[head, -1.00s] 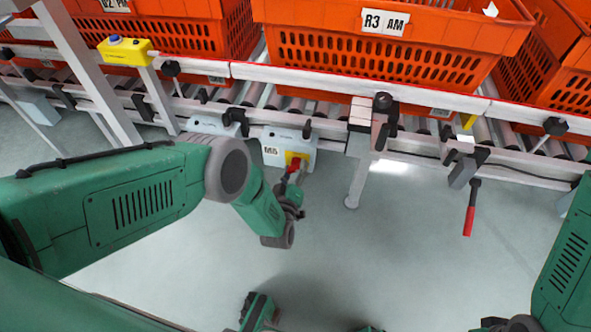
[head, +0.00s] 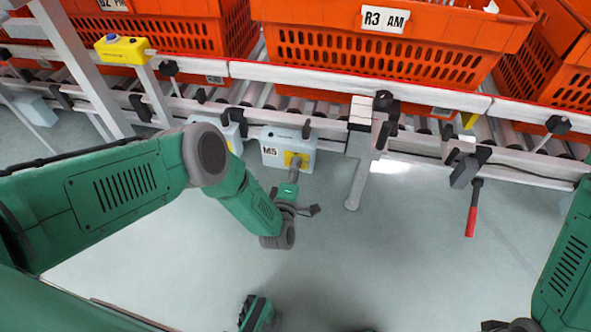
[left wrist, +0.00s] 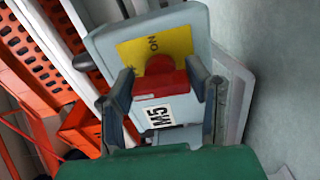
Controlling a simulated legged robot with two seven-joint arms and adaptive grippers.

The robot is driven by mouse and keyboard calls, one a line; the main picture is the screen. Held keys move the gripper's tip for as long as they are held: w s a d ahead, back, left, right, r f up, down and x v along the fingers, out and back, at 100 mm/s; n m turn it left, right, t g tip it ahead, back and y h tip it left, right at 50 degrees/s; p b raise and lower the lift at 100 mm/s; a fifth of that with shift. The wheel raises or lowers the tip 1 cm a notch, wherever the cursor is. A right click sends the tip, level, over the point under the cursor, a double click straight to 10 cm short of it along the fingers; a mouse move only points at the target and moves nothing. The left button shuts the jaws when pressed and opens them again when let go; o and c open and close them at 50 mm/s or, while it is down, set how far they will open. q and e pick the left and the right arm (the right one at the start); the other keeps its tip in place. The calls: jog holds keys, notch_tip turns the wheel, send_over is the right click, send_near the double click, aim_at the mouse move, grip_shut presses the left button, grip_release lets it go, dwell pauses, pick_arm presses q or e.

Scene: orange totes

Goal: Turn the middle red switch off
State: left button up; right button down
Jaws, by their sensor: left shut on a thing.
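A grey box labelled M5 (head: 272,150) hangs under the front of the conveyor, with a yellow plate on its face. In the left wrist view the yellow plate (left wrist: 135,52) reads ON, and the red switch (left wrist: 160,72) sits on it, its wide red bar lying between my fingers. My left gripper (left wrist: 163,90) is shut on the red switch, one finger at each side of the bar. In the head view my left gripper (head: 295,168) is in front of the box and hides the switch.
Another grey box (head: 232,130) is just left of M5. A metal support leg (head: 357,180) stands close to its right. A red-handled lever (head: 472,210) hangs farther right. Orange totes, including one marked R3 AM (head: 385,50), stand on the rollers above. The floor below is clear.

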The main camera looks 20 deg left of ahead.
pick_arm(q)
jog(key=shift+s+f+n, duration=0.3)
jog(key=shift+f+n, duration=0.05)
jog(key=shift+n, duration=0.05)
jog(key=o, duration=1.2)
jog(key=shift+c, duration=0.2)
jog(key=shift+o, duration=0.2)
jog(key=shift+w+r, duration=0.1)
jog(key=shift+r, duration=0.1)
jog(key=s, duration=1.2)
jog(key=shift+d, duration=0.45)
jog(key=shift+w, duration=0.1)
